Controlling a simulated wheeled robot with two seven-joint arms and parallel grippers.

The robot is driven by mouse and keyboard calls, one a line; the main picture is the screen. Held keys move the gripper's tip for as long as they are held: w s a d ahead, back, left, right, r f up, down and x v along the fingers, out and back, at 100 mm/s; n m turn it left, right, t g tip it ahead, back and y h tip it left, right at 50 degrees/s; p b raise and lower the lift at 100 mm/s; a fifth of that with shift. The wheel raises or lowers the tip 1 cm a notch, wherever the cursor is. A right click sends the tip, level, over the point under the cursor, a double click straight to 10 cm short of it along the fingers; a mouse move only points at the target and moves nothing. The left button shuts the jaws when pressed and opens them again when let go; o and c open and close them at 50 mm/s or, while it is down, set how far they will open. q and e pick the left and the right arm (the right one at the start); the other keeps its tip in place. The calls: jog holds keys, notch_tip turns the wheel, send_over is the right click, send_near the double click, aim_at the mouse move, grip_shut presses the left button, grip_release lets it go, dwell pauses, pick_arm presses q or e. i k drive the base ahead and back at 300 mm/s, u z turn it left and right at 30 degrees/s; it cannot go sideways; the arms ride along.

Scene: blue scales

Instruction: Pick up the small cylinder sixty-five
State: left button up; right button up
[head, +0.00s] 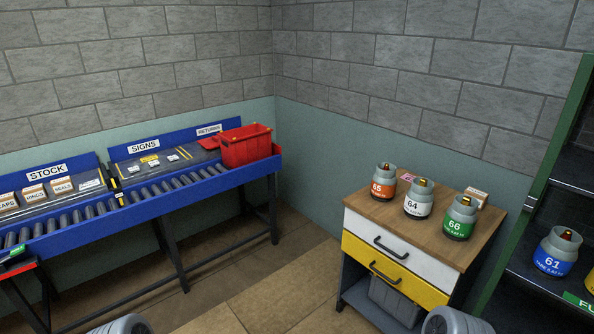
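The small cylinder sixty-five (383,183) stands upright at the back left of a wooden-topped cabinet (416,242). It has a grey-green body, an orange-red label band and a valve on top. The white-banded cylinder 64 (418,200) stands just to its right and nearer. The green-banded cylinder 66 (459,219) stands farther right. Neither of my grippers is in view; only grey rounded parts, probably of my arms, show at the bottom edge.
The cabinet has a white drawer, a yellow drawer and a grey bin (394,300) below. A dark shelf (530,277) at right holds blue-banded cylinder 61 (555,253). A blue roller conveyor (190,193) at left carries a red crate (246,147). Open floor lies between.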

aim_at(384, 182)
jog(key=u, duration=0.6)
jog(key=i, duration=1.85)
jog(key=z, duration=0.8)
jog(key=i, duration=1.15)
jog(key=z, duration=1.2)
